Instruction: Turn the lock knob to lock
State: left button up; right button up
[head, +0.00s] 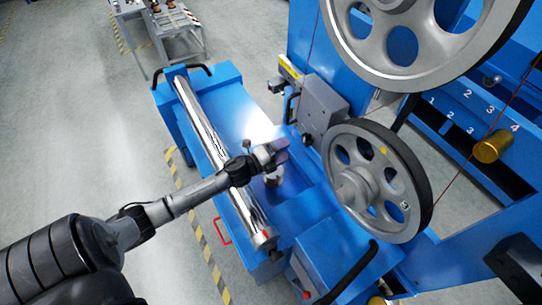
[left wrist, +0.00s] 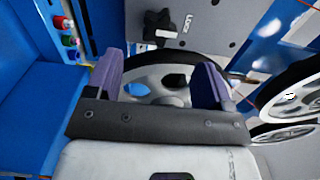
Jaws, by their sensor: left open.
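The lock knob (left wrist: 159,24) is black and sits on a grey panel (left wrist: 225,30) at the top of the left wrist view, beside a "Lock" label (left wrist: 187,23). In the head view, a small dark knob (head: 306,139) shows at the lower front of the grey box (head: 323,105). My left gripper (head: 283,150) is just left of that box, apart from the knob. In the left wrist view its two purple fingers (left wrist: 158,82) are spread and empty, with the knob beyond them. My right gripper is not visible.
Two large grey pulleys (head: 349,187) (head: 398,45) stand to the right. A shiny metal roller (head: 213,140) lies on the blue machine below my left arm. Coloured buttons (left wrist: 68,40) are at the left wrist view's upper left. Open floor (head: 90,130) is to the left.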

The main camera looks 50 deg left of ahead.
pick_arm(q)
jog(key=s, duration=0.4)
jog(key=shift+s+a, duration=0.2)
jog(key=shift+a, duration=0.15)
dwell(0.4)
